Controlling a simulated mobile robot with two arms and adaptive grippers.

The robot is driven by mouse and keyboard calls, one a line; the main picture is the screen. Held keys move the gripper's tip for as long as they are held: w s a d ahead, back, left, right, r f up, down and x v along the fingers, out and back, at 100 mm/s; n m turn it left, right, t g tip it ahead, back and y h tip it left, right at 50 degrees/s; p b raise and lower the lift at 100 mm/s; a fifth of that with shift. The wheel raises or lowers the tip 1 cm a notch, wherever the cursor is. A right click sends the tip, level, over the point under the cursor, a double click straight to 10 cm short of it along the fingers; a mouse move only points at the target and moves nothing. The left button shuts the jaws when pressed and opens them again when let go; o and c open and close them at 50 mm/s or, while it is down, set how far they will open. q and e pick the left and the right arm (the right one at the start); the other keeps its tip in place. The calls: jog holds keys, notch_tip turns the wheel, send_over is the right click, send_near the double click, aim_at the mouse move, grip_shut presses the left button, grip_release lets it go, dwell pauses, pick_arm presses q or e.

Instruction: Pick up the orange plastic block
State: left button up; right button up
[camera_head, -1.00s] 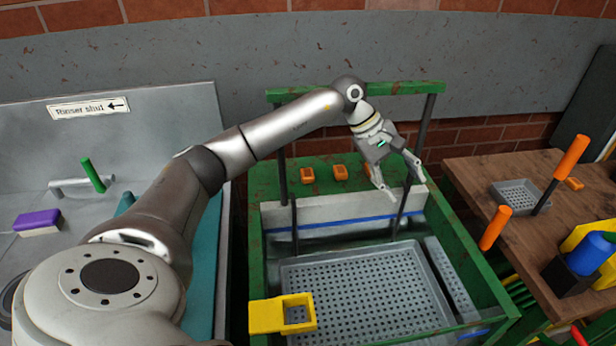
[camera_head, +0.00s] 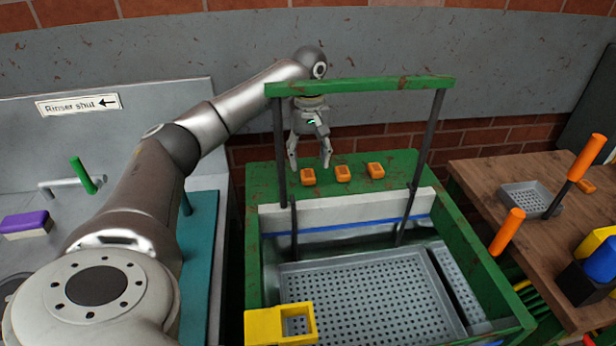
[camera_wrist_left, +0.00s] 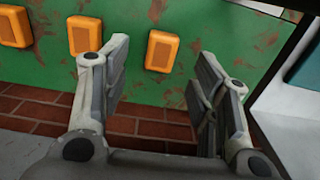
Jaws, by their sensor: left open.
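Three orange plastic blocks lie in a row on the green, rust-worn top of the stand: the left one (camera_head: 308,177), the middle one (camera_head: 343,173) and the right one (camera_head: 375,170). My left gripper (camera_head: 310,166) is open and empty, pointing down behind the green crossbar, over the left block. In the left wrist view, one orange block (camera_wrist_left: 161,51) shows between the two spread fingers. A second block (camera_wrist_left: 85,35) lies just beyond the left finger, and a third (camera_wrist_left: 15,26) sits at the left edge. My right gripper is out of view.
A green crossbar (camera_head: 360,87) on dark posts spans the stand in front of my gripper. A perforated grey tray (camera_head: 375,295) and a yellow holder (camera_head: 262,327) are nearer. A wooden table (camera_head: 490,172) stands at the right, with orange-handled tools on it.

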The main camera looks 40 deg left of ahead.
aim_at(308, 174)
pick_arm(q)
notch_tip(308, 174, down, 5)
jog(key=shift+a+r+p, duration=0.1)
jog(key=shift+a+p, duration=0.05)
jog(key=shift+p, duration=0.15)
jog(key=c, duration=1.1)
jog(key=shift+r, duration=0.1)
jog(key=shift+r, duration=0.4)
jog(key=r, duration=0.1)
jog(key=r+b, duration=0.1)
jog(key=shift+d+r, duration=0.2)
jog(key=shift+r, duration=0.15)
jog(key=s+d+r, duration=0.1)
jog(key=d+r, duration=0.2)
jog(key=d, duration=0.1)
jog(key=s+d+r, duration=0.2)
jog(key=d+r, duration=0.1)
jog(key=d, duration=0.1)
jog(key=s+d+r, duration=0.2)
jog(key=d+r, duration=0.1)
jog(key=d, duration=0.1)
jog(key=shift+s+d+r, duration=0.2)
jog(key=shift+s+d, duration=0.05)
